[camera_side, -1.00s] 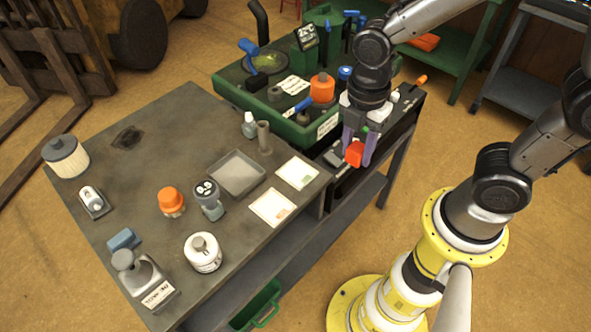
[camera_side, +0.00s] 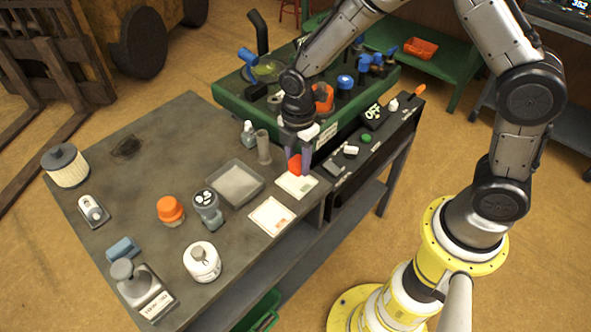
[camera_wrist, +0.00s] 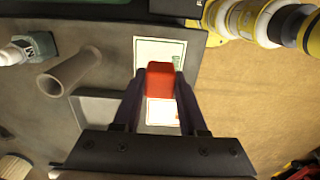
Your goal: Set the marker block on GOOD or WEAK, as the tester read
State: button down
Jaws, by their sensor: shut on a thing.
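The marker block (camera_side: 294,165) is a red-orange block. My gripper (camera_side: 298,165) is shut on it and holds it above the back pale card (camera_side: 296,186), near that card's far edge. A second pale card (camera_side: 270,216) lies nearer the front, beside the tray. In the wrist view the block (camera_wrist: 160,77) sits between my fingertips (camera_wrist: 160,85). One card (camera_wrist: 158,53) with a small green mark shows beyond the block, and another card (camera_wrist: 162,112) with an orange mark shows below it. The words on the cards are too small to read.
A grey tray (camera_side: 236,184), a tube (camera_side: 264,148) and a small bottle (camera_side: 248,133) stand left of the cards. The green tray-topped bench (camera_side: 235,100) is behind.

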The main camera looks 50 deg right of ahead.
aim_at(295, 172)
jog(key=shift+w+a+f, duration=0.1)
jog(key=shift+w+f, duration=0.25)
jog(key=shift+f, duration=1.55)
jog(key=shift+f, duration=0.15)
jog(key=shift+c, duration=2.2)
grip_release()
notch_tip(295, 172, up, 13)
jog(key=shift+f, duration=0.2)
